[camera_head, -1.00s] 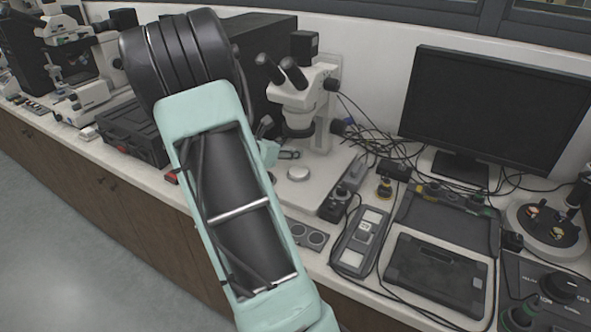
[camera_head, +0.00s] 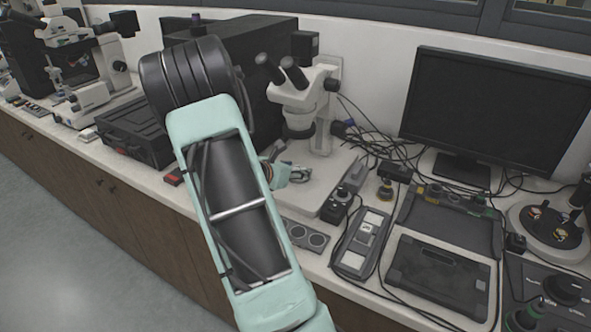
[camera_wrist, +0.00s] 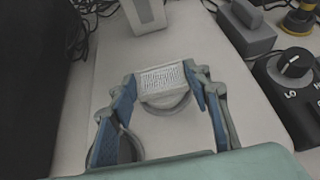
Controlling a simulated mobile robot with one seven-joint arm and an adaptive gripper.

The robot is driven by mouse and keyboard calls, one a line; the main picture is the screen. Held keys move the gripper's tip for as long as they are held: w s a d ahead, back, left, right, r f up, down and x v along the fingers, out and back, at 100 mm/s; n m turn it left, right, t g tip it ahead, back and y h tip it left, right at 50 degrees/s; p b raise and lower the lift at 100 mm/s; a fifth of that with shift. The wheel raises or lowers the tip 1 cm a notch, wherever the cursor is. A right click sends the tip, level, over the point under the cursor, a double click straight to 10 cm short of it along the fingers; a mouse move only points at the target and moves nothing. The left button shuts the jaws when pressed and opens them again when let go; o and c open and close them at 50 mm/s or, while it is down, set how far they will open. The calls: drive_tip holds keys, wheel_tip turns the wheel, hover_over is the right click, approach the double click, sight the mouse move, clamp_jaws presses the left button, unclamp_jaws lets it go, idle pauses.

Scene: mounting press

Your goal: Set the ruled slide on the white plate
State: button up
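The ruled slide (camera_wrist: 162,83) is a small pale rectangle with a fine grid, seen between my fingertips in the wrist view. My gripper (camera_wrist: 163,84) has a blue-padded finger at each end of the slide and appears shut on it. The round white plate (camera_wrist: 172,106) lies on the microscope base just beneath; the slide and fingers cover part of it, so I cannot tell whether they touch. In the head view my gripper (camera_head: 292,174) is over the microscope base and hides most of the plate.
The stereo microscope (camera_head: 300,90) stands behind the plate. A control box with a knob (camera_wrist: 293,68) is to the right in the wrist view. Cables, a monitor (camera_head: 495,110) and a black case (camera_head: 135,130) crowd the bench.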

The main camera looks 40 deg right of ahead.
drive_tip(key=o, duration=0.4)
drive_tip(key=shift+r, duration=0.2)
drive_tip(key=p+v, duration=0.1)
drive_tip(key=v, duration=1.1)
drive_tip(key=shift+f, duration=0.1)
